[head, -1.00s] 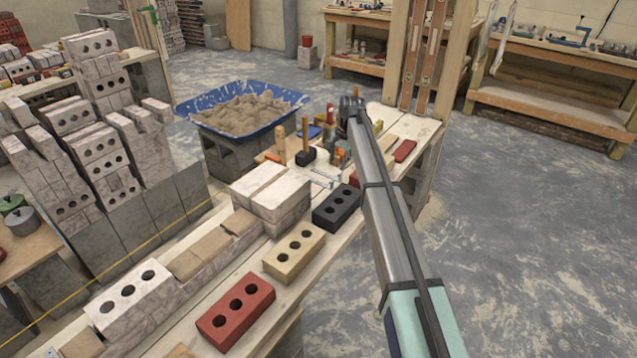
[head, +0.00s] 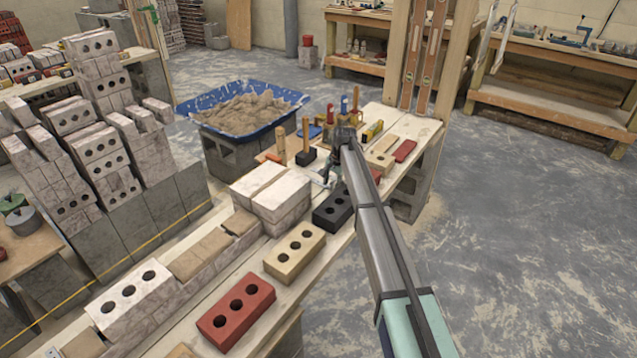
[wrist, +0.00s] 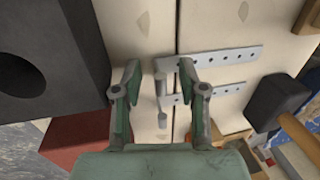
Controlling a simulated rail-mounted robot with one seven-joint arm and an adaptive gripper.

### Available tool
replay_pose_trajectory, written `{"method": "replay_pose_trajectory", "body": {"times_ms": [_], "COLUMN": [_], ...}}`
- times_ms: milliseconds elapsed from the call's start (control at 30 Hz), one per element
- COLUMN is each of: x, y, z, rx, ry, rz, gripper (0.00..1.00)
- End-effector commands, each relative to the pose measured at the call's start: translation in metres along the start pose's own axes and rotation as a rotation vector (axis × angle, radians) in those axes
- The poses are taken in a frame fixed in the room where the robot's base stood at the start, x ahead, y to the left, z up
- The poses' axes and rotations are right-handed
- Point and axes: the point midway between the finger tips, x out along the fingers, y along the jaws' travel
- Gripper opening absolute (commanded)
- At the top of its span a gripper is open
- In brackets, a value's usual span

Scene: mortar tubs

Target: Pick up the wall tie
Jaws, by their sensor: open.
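Two grey perforated metal strips lie on the pale bench boards. The upper strip (wrist: 225,62) and the lower strip (wrist: 218,91) look like wall ties, with their left ends at my gripper. I cannot tell whether they are separate pieces. My gripper (wrist: 159,72) is open above the bench, with one finger on each side of a narrow grey metal end (wrist: 160,92). The right finger overlaps the strips in the picture. Contact cannot be made out. In the head view, my gripper (head: 330,180) is low over the bench beyond the black brick and hides most of the strips.
The black holed brick (head: 333,209) is close by, also at left in the wrist view (wrist: 75,40). A black-headed mallet (head: 305,157) stands left of my gripper. A red block (wrist: 85,143) is at lower left in the wrist view. A blue mortar tub (head: 287,99) stands behind.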

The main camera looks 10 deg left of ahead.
Motion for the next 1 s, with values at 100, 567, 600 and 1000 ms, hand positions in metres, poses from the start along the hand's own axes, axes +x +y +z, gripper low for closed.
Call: {"method": "replay_pose_trajectory", "body": {"times_ms": [100,567,600,1000], "x": [0.002,0.001,0.001,-0.013], "y": [0.0,0.0,0.0,-0.003], "z": [0.0,0.0,0.0,-0.001], "rx": [0.0,0.0,0.0,0.0], "ry": [0.001,0.001,0.001,0.002], "rz": [-0.001,-0.001,-0.001,-0.002], "gripper": [0.42,0.0,0.0,0.0]}}
